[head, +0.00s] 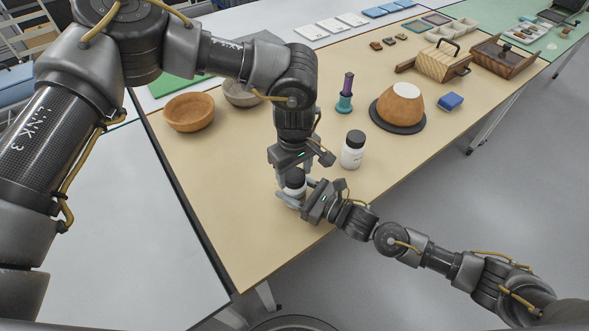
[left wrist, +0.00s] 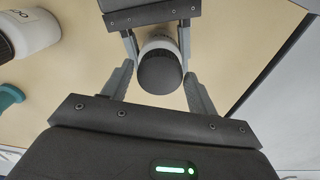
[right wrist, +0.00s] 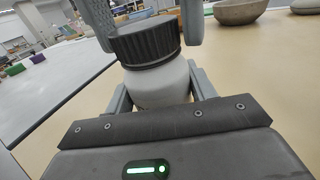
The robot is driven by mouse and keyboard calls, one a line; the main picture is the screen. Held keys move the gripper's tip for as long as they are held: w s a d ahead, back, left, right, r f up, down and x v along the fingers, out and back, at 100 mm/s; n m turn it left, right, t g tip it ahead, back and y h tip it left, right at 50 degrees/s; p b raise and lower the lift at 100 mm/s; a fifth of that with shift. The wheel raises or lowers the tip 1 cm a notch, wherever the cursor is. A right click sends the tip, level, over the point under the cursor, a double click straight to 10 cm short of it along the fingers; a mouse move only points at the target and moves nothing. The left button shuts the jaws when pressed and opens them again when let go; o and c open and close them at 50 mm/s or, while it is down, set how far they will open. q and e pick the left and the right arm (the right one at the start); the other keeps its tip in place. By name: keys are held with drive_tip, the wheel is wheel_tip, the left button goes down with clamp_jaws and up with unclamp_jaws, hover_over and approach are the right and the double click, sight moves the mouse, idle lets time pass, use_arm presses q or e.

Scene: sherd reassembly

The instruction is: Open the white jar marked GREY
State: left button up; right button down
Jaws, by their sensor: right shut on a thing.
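A white jar (head: 294,190) with a black ribbed lid (right wrist: 146,42) is near the table's front edge. The lid sits on the jar. Its lettering is partly hidden in the left wrist view (left wrist: 160,42), so I cannot read it fully. My right gripper (head: 298,196) is shut on the jar's white body, below the lid. My left gripper (head: 294,170) points down from above, open, with a finger on either side of the lid; gaps show beside it in the left wrist view. A second white jar (head: 352,154) with a black lid stands behind and to the right.
A terracotta bowl (head: 190,112) and a grey bowl (head: 243,93) stand at the left. The table's front edge is close to the held jar.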

use_arm(q)
drive_tip(key=c, duration=0.8)
drive_tip(key=n, duration=0.9)
drive_tip(key=shift+n, duration=0.4)
drive_tip(key=n, duration=0.7)
drive_tip(key=shift+n, duration=0.3)
drive_tip(key=n, duration=1)
drive_tip(key=shift+r, duration=0.1)
drive_tip(key=n, duration=0.4)
drive_tip(key=shift+n, duration=0.4)
drive_tip(key=n, duration=0.4)
drive_tip(key=shift+n, duration=0.4)
drive_tip(key=n, duration=1.7)
drive_tip(key=shift+r, duration=0.1)
